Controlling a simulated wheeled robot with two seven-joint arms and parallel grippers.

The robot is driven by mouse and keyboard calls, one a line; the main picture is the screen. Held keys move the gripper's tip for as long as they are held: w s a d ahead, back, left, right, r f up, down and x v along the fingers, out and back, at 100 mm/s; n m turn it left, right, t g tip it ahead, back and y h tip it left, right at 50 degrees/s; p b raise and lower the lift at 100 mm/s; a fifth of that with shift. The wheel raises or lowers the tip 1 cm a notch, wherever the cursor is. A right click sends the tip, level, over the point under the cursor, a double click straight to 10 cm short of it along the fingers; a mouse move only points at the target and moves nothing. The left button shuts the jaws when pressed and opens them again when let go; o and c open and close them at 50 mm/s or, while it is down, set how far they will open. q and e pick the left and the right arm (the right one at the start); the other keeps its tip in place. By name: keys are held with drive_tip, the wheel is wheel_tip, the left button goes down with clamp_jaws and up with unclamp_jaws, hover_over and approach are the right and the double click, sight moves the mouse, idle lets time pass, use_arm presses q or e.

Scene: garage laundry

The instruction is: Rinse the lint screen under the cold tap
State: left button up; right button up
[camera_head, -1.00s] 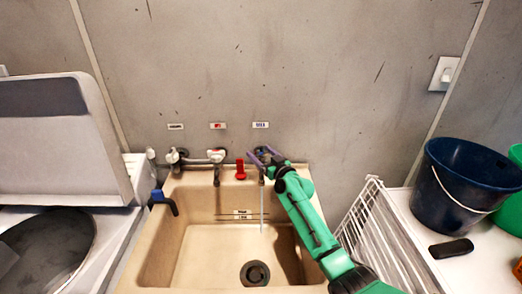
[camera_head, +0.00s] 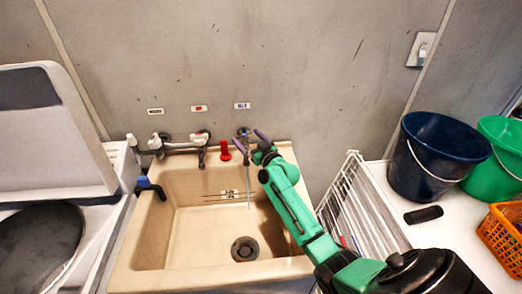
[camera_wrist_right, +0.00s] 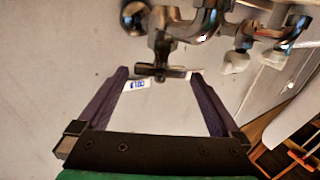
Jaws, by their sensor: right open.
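My right gripper (camera_head: 248,139) is open at the rightmost tap (camera_head: 243,131), under a label with blue marking (camera_head: 242,105). In the right wrist view my gripper (camera_wrist_right: 160,75) has its purple fingers spread on either side of the tap's dark cross handle (camera_wrist_right: 158,71). I cannot tell whether they touch it. A thin water stream (camera_head: 249,188) falls from this tap into the beige sink (camera_head: 180,235). The sink's drain (camera_head: 245,249) shows at the bottom. I cannot make out the lint screen in either view. My left gripper is not in view.
More taps (camera_head: 158,143) and a red fitting (camera_head: 225,150) line the sink's back edge. A white wire rack (camera_head: 350,205) stands right of the sink. Beyond it are a dark blue bucket (camera_head: 432,155), a green bucket (camera_head: 500,145) and an orange basket (camera_head: 503,235). A white machine stands left.

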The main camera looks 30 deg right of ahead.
drive_tip(key=s+b, duration=0.1)
drive_tip(key=s, duration=1.1)
drive_tip(key=shift+d+b, duration=0.15)
drive_tip(key=shift+b, duration=0.25)
